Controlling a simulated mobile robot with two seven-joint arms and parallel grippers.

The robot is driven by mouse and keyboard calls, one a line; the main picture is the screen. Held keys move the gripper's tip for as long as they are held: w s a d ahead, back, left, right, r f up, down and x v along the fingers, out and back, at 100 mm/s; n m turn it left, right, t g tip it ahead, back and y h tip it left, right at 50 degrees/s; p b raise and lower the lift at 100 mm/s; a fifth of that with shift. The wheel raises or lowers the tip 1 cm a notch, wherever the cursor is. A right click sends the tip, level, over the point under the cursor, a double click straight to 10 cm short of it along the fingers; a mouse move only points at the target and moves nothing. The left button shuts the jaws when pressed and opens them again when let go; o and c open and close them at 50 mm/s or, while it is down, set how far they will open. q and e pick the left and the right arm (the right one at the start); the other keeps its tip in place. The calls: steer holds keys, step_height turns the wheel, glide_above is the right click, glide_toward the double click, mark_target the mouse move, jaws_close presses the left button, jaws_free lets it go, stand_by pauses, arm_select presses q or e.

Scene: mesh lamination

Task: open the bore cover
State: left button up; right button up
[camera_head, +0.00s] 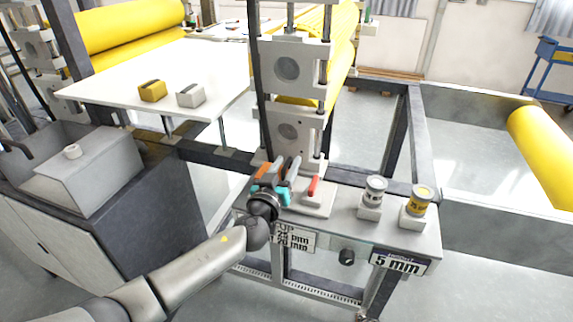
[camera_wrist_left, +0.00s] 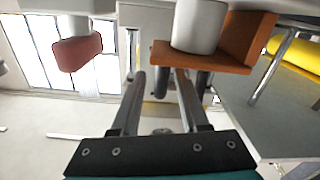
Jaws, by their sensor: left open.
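My left gripper (camera_head: 283,174) is over the near end of the machine's grey bench, below the roller stand. Its two fingers (camera_wrist_left: 160,95) are apart and empty in the left wrist view. An orange angled piece (camera_head: 264,171) shows right beside the fingers. In the left wrist view the orange piece (camera_wrist_left: 243,42) lies just beyond the fingertips, with a pale cylinder (camera_wrist_left: 198,27) in front of it. I cannot tell whether this is the bore cover, or whether the fingers touch it. My right gripper is not in view.
A red lever (camera_head: 313,187) stands on a plate right of my left gripper. A silver-topped canister (camera_head: 375,189) and a yellow one (camera_head: 418,201) stand farther right. The bearing blocks (camera_head: 287,68) rise behind. A white table (camera_head: 215,80) holds two small blocks.

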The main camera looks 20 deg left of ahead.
arm_select(q)
steer(key=shift+w, duration=0.1)
jaws_close()
stand_by(0.4)
stand_by(1.1)
